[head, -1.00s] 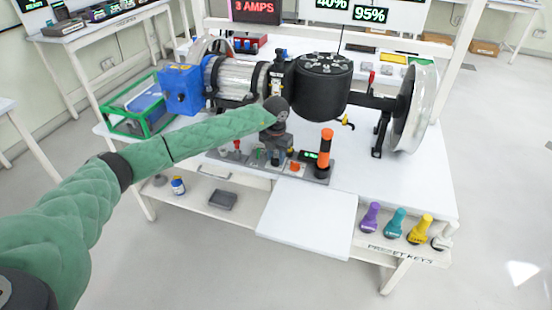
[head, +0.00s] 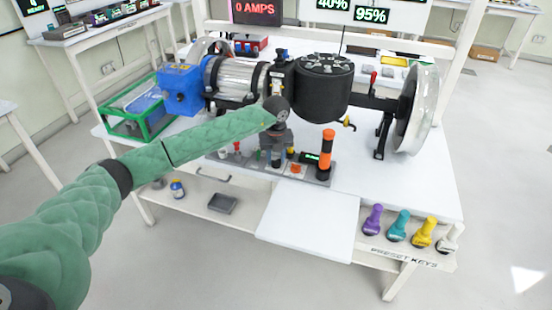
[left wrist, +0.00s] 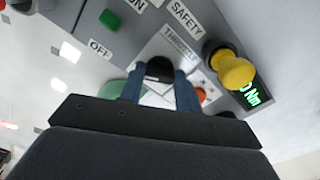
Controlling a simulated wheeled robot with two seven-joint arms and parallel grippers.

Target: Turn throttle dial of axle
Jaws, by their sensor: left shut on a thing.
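The axle assembly, with its black drum (head: 323,88), blue box (head: 182,90) and clear wheel (head: 415,110), lies across the white table. A grey control panel (head: 318,174) stands in front of it. In the left wrist view the black throttle dial (left wrist: 160,68) sits by a THROTTLE label (left wrist: 180,42). My left gripper (left wrist: 160,90) is shut on this dial, with one blue finger on each side. In the head view my left gripper (head: 277,152) reaches down to the panel and partly hides it. My right gripper is not in view.
A green button (left wrist: 110,18) is near too. An orange-and-black handle (head: 326,150) rises from the panel. A screen (head: 256,10) reads 0 AMPS.

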